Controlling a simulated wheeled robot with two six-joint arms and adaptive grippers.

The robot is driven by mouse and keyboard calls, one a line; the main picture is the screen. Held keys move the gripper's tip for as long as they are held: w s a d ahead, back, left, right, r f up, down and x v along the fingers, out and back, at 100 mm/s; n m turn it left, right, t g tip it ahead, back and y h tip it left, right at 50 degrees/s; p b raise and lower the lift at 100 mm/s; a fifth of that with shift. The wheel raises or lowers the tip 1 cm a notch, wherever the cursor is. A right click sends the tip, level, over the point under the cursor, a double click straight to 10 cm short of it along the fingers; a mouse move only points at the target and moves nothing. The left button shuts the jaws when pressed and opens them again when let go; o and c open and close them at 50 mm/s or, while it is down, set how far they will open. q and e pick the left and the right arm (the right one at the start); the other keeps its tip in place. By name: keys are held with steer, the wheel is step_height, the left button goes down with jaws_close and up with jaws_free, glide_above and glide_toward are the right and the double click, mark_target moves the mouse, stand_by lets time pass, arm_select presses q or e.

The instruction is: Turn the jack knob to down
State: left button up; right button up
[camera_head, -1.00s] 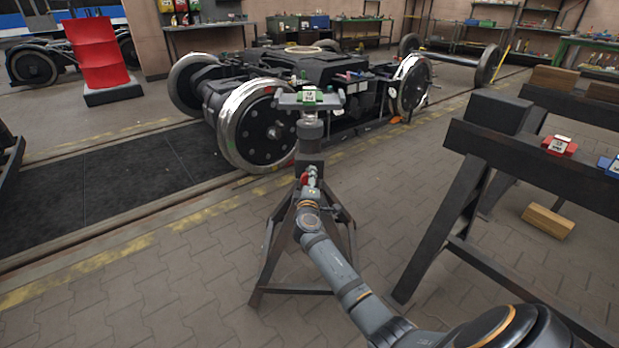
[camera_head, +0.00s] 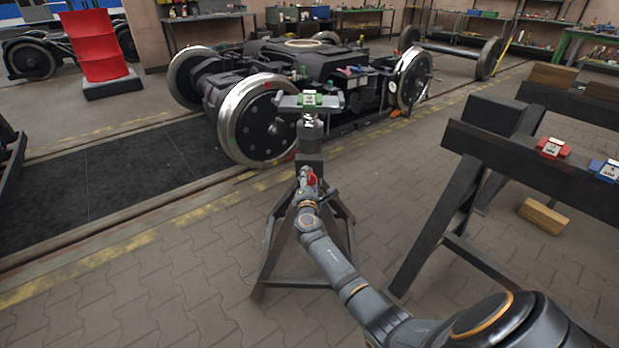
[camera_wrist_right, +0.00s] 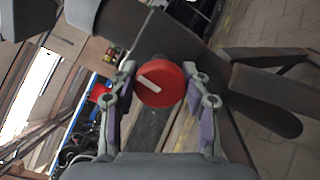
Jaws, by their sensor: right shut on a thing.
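The jack (camera_head: 310,160) is a dark stand on splayed legs in the middle of the head view, with a flat head plate on top. In the head view the gripper largely hides the knob. My left gripper is not in view.
A green labelled block (camera_head: 311,99) sits on the jack's head. The bogie (camera_head: 300,75) with its large wheels stands just behind. A dark trestle (camera_head: 520,150) with red (camera_head: 553,148) and blue (camera_head: 606,171) blocks stands at right. Paved floor left of the jack is clear.

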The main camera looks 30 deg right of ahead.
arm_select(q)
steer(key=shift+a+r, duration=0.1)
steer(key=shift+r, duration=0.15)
arm_select(e)
steer(key=shift+n, duration=0.5)
steer(key=o, duration=1.1)
steer(key=shift+o, duration=0.2)
steer(key=shift+s+a, duration=0.1)
steer(key=v, duration=1.1)
steer(key=shift+s+a, duration=0.2)
steer(key=shift+s, duration=0.15)
